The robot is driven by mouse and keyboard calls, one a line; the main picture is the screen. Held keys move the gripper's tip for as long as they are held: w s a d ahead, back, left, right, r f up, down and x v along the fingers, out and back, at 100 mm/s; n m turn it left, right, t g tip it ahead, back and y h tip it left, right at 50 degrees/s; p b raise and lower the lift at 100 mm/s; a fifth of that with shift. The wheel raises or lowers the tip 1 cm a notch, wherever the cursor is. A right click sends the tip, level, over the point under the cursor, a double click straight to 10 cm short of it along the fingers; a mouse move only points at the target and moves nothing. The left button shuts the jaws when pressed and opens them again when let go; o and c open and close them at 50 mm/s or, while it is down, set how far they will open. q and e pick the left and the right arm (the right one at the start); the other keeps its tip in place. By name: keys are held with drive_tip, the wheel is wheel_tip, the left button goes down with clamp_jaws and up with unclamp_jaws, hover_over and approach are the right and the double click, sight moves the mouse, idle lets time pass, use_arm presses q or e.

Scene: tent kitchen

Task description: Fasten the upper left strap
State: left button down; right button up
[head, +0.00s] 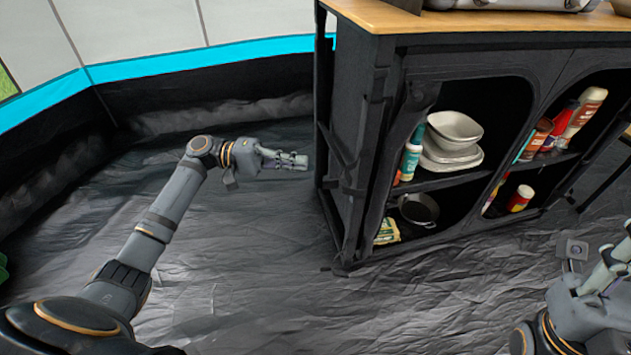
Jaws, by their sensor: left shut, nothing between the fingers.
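The black fabric cabinet (355,130) with a wooden top stands right of centre, its left side and front facing me. Dark strap-like pieces (383,88) show on its upper left corner, black on black. I cannot tell which is the upper left strap or whether it is fastened. My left gripper (304,161) is shut and empty, pointing right, and appears just left of the cabinet's left side in the picture, apart from it. My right gripper (612,262) is partly cut off at the right edge; its fingers are not clear enough to judge.
The cabinet's open shelves hold pale dishes (453,138), a dark pan (419,209), and several bottles (580,115). A metal item (510,4) stands on the wooden top (400,18). Wrinkled dark groundsheet (260,260) lies clear left of the cabinet, bounded by the tent wall (130,30).

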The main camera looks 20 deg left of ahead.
use_arm(q)
drive_tip(key=s+d+b, duration=0.2)
drive_tip(key=s+d, duration=0.1)
drive_tip(key=d, duration=0.2)
drive_tip(key=shift+d, duration=0.4)
drive_tip(key=shift+w, duration=0.1)
